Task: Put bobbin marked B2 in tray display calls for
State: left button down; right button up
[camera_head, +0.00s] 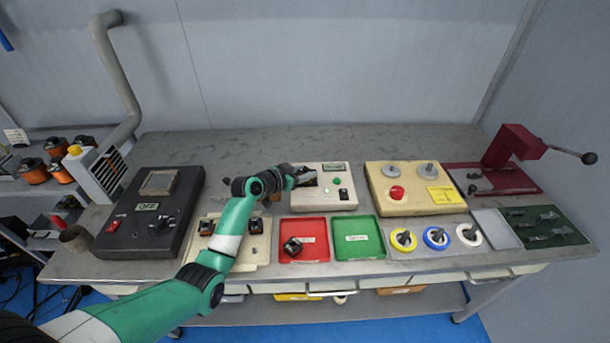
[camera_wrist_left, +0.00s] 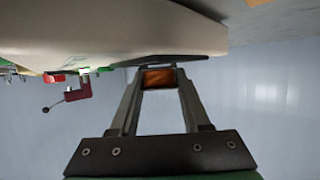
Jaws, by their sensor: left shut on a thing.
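My left gripper (camera_head: 303,177) is over the left part of the cream tester box (camera_head: 338,204). In the left wrist view it is shut on a copper-wound bobbin (camera_wrist_left: 158,78); no marking on it can be read. The tester has a small greenish display (camera_head: 335,167) with text too small to read, and a green button (camera_head: 337,181). The red tray (camera_head: 322,226) holds one dark bobbin (camera_head: 293,246). The green tray (camera_head: 358,252) holds only a white label. More bobbins (camera_head: 207,227) stand in the cream holder (camera_head: 232,264), partly behind my arm. My right gripper is not in view.
A black control box (camera_head: 150,210) stands left. A yellow-beige box (camera_head: 412,189) with a red button is right of the tester, with several coloured rings (camera_head: 436,238) in front. A dark red press (camera_head: 508,150) stands far right. The back strip of the table is clear.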

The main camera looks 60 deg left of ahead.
pick_arm(q)
jog(key=shift+w, duration=0.1)
jog(key=shift+f, duration=0.15)
jog(key=shift+c, duration=1.8)
grip_release()
jog(key=p+v, duration=0.9)
jog(key=v, duration=0.2)
jog(key=shift+s+d, duration=0.2)
jog(key=shift+s, duration=0.15)
